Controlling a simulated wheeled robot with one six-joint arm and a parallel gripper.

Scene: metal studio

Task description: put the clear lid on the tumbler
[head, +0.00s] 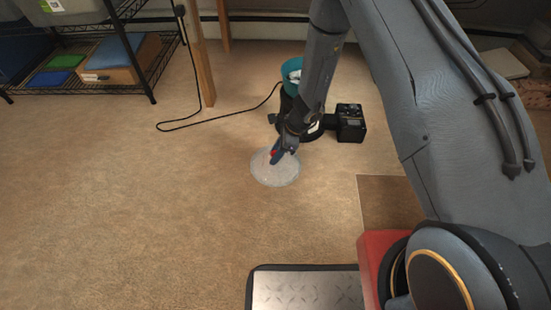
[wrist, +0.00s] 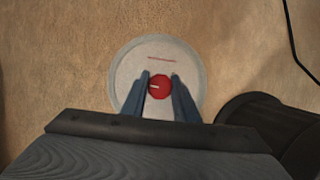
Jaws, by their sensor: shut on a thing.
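The clear lid (head: 275,172) is a round, pale see-through disc with a red knob, lying flat over the carpet near the middle of the head view. It also shows in the wrist view (wrist: 188,60). My gripper (head: 279,154) points down at the lid's centre, its two fingers (wrist: 160,86) shut on the red knob (wrist: 159,87). I cannot tell whether the lid touches the floor. The tumbler, with a teal bowl (head: 292,69) and black base, stands just behind the lid and is partly hidden by my arm. A black cylindrical part (wrist: 262,118) shows at right in the wrist view.
A black box (head: 351,123) sits right of the tumbler. A black cord (head: 185,128) loops left past a wooden post (head: 199,55). A wire shelf (head: 100,85) stands back left. A metal plate (head: 305,290) lies in front. The carpet left is clear.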

